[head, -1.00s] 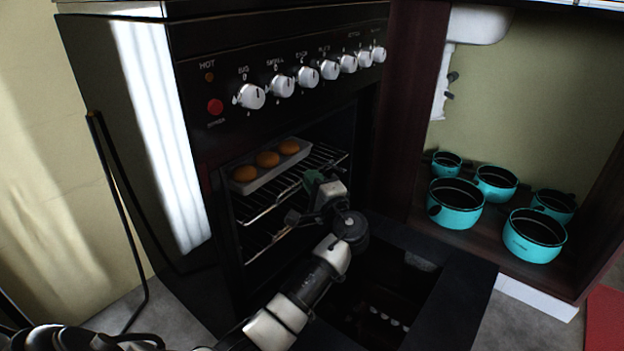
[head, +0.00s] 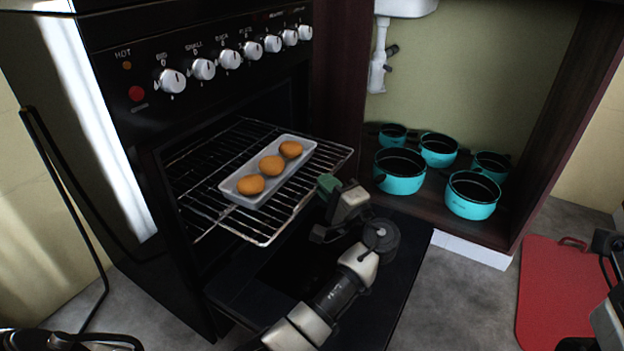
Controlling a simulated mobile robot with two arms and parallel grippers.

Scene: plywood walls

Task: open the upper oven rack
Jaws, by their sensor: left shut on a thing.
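The upper oven rack (head: 285,208), a wire grid, is slid well out of the dark oven (head: 170,115) and sits level over the lowered oven door (head: 395,265). A white tray (head: 225,188) with three round brown food pieces (head: 271,165) rests on the rack. My left gripper (head: 322,205) is shut on the rack at its front right part. The gripper body hides the exact place of contact. My right gripper is not clearly seen; only pale and dark parts show at the right edge.
Several turquoise pots (head: 400,172) stand in the open cabinet (head: 425,210) right of the oven. A red board (head: 553,290) lies on the floor at the right. Grey floor (head: 470,290) lies bare between door and board.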

